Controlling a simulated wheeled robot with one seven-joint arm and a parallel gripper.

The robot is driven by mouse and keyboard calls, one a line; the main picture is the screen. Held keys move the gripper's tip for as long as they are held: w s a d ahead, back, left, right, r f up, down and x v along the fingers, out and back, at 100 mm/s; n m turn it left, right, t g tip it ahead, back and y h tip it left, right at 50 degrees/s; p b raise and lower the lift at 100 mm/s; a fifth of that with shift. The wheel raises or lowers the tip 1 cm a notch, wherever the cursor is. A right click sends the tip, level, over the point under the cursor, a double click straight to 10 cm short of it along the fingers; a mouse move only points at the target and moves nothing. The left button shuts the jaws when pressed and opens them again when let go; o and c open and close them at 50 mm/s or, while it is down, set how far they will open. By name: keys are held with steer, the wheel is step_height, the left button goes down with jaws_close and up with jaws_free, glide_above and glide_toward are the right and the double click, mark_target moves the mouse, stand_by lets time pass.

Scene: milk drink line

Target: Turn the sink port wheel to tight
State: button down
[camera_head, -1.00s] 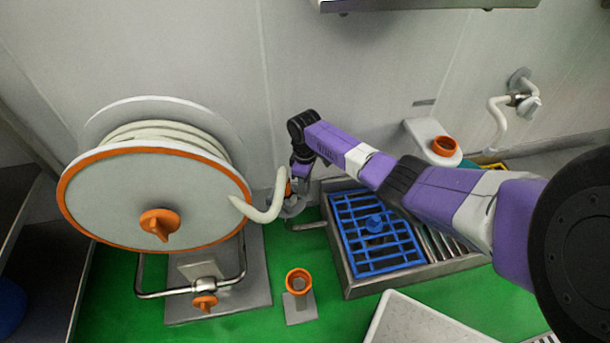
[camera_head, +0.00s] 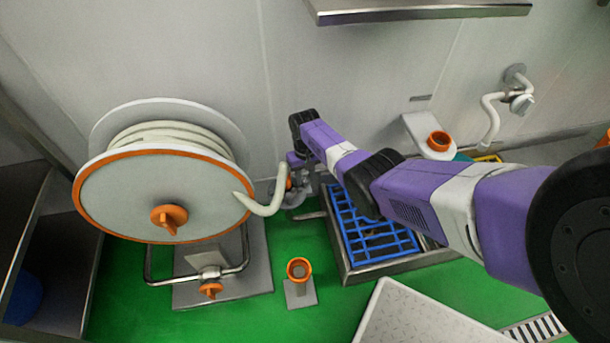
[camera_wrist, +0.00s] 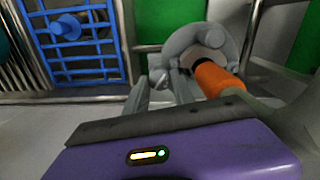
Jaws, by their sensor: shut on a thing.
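The grey sink port (camera_head: 292,201) sits low by the back wall, at the end of the white hose. In the wrist view the port's round grey body (camera_wrist: 208,40) is just beyond my fingers, with an orange hose coupling (camera_wrist: 214,78) to their right. My gripper (camera_wrist: 161,88) points at the port, its grey fingers shut around a small grey part, which looks like the sink port wheel (camera_wrist: 160,77). The fingers hide most of that part, so its turn cannot be read. In the head view my gripper (camera_head: 303,178) is small and partly hidden.
A large hose reel (camera_head: 150,195) with an orange rim stands left of the port. A sink with a blue grate (camera_head: 385,243) lies to the right, under my arm. An orange-rimmed cup holder (camera_head: 299,270) stands in front on the green floor. A metal shelf (camera_head: 420,10) overhangs above.

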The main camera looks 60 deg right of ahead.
mark_target(306, 178)
steer(key=m, duration=0.6)
steer(key=shift+r, duration=0.1)
steer(key=shift+d+m, duration=0.1)
steer(key=shift+m, duration=2.4)
steer(key=c, duration=1.1)
jaws_free()
steer(key=shift+o, duration=0.2)
steer(key=shift+p, duration=0.3)
step_height(306, 178, up, 8)
steer(key=p, duration=0.4)
